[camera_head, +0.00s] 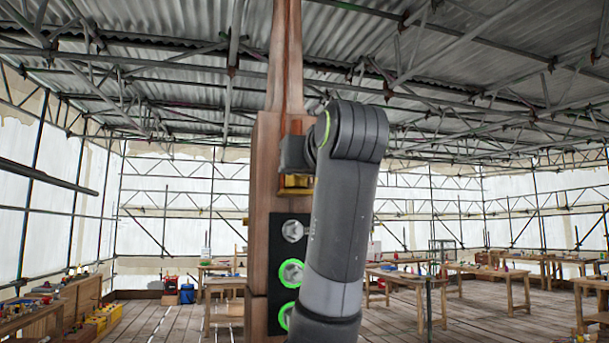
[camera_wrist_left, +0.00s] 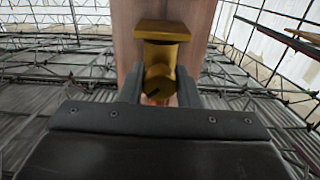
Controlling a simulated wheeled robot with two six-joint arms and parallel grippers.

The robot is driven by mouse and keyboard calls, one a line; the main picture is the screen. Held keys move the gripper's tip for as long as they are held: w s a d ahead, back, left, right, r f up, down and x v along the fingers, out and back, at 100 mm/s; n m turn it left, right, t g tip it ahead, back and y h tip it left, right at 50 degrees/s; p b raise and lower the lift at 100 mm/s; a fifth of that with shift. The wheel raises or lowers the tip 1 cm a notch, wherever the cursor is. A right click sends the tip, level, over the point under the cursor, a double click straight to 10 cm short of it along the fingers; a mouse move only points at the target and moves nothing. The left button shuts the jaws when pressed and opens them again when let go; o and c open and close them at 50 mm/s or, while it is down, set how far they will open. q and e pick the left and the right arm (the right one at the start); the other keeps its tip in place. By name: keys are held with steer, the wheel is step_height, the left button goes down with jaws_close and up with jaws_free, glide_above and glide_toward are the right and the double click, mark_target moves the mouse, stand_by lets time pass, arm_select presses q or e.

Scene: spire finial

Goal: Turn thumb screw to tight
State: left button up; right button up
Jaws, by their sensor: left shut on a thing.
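A brass thumb screw (camera_wrist_left: 160,72) with a flat square plate (camera_wrist_left: 162,30) beside it is on the face of the wooden spire (camera_wrist_left: 200,20) in the left wrist view. My left gripper (camera_wrist_left: 159,90) has one finger on either side of the brass piece and is shut on it. In the head view the spire (camera_head: 267,190) stands upright at the middle. My left gripper (camera_head: 296,155) is against it there, and a bit of brass (camera_head: 296,184) shows just below. My arm hides part of the spire's right side. My right gripper is not in view.
A black plate on the spire carries a silver bolt (camera_head: 293,231) and green-ringed round fittings (camera_head: 291,273) below the gripper. Workbenches (camera_head: 420,288) stand behind on a plank floor. Scaffold poles and a metal roof surround the place.

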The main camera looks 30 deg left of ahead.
arm_select(q)
steer(key=m+b, duration=0.2)
steer(key=shift+f+m, duration=0.15)
steer(key=shift+m, duration=0.25)
steer(key=m+b, duration=0.2)
steer(key=m, duration=0.1)
steer(key=shift+m, duration=0.3)
steer(key=m+b, duration=0.3)
steer(key=m, duration=0.3)
steer(key=shift+b, duration=0.3)
steer(key=m+b, duration=0.1)
steer(key=m, duration=0.3)
steer(key=shift+b, duration=0.3)
steer(key=m+b, duration=0.1)
steer(key=m, duration=0.2)
steer(key=shift+m, duration=0.3)
steer(key=m+b, duration=0.1)
steer(key=m, duration=0.2)
steer(key=shift+b, duration=0.35)
steer(key=shift+m+b, duration=0.45)
steer(key=shift+m, duration=1.65)
steer(key=o, duration=1)
